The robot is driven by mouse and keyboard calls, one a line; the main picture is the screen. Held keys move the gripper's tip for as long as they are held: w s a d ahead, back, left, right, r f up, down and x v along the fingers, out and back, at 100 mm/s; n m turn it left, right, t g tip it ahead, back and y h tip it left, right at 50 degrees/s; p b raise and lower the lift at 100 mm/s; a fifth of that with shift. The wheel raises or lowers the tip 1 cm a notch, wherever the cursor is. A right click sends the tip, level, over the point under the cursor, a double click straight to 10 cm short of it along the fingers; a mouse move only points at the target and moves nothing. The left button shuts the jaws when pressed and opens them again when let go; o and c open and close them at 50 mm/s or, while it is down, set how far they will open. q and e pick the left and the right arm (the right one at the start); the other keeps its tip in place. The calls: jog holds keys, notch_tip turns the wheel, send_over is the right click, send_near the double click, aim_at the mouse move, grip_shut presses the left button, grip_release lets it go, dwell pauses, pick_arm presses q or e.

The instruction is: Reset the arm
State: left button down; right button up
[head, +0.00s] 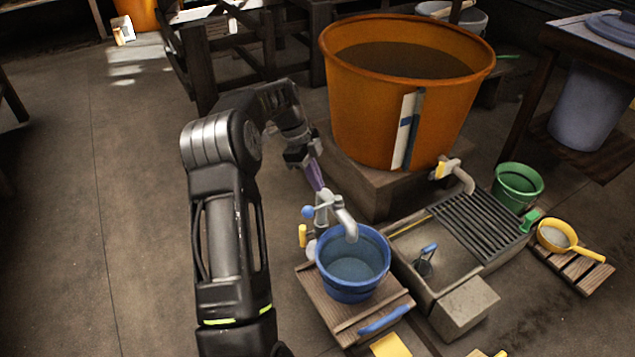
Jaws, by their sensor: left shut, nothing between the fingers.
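My left arm reaches up from the bottom and bends over to the right. My left gripper (316,180) points down, shut and empty, with its fingers close together. It shows just above and behind a grey tap with a blue knob (308,212). I cannot tell whether the fingers touch the tap. A blue bucket (352,291) stands under the tap's spout on a wooden stand (318,295), with water in it. My right gripper does not show.
A large orange tub (455,115) on a block stands behind, with its own tap (460,177). A sink with a slatted rack (481,226), a green bucket (518,187) and a yellow ladle (585,254) are at right. The floor at left (95,220) is clear.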

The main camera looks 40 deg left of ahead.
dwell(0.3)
